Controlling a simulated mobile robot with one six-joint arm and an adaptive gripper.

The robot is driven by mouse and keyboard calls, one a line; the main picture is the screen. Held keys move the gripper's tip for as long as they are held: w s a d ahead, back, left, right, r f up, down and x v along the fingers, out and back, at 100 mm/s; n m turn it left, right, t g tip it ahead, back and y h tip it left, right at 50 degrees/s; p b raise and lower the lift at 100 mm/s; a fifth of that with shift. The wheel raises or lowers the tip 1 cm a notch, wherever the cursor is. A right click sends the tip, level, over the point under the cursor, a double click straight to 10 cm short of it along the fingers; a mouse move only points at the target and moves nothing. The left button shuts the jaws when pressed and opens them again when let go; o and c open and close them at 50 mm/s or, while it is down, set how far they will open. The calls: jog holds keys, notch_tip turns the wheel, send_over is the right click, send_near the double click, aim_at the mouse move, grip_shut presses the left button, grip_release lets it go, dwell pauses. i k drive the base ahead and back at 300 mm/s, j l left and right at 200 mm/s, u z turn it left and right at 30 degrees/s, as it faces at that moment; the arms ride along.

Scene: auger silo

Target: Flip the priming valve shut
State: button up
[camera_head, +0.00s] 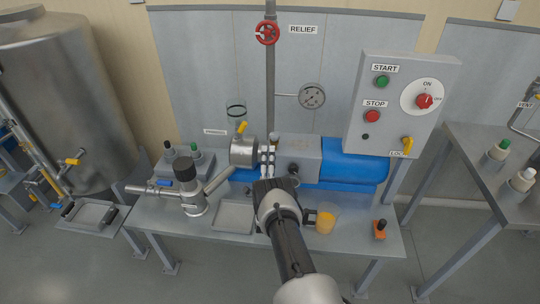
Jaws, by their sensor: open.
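A small yellow lever (242,127), which looks like the priming valve's handle, sits on top of the round steel pump head (243,152), just below a clear cup (236,109). The lever is tilted. A small label to its left is too small to read. My gripper (267,160) is in front of the pump body, a little right of and below the lever, and does not appear to touch it. It is open and seems empty. My arm hides part of the bench behind it.
The blue motor (352,168) and control box (391,105) stand to the right. A vertical relief pipe (270,75) rises behind the pump. A black-capped fitting (187,180), a tray (234,217) and a jug of orange liquid (325,222) crowd the bench.

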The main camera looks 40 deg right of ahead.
aim_at(244, 124)
jog(key=k, duration=0.15)
jog(key=i+l+z, duration=0.4)
jog(key=i+l, duration=0.55)
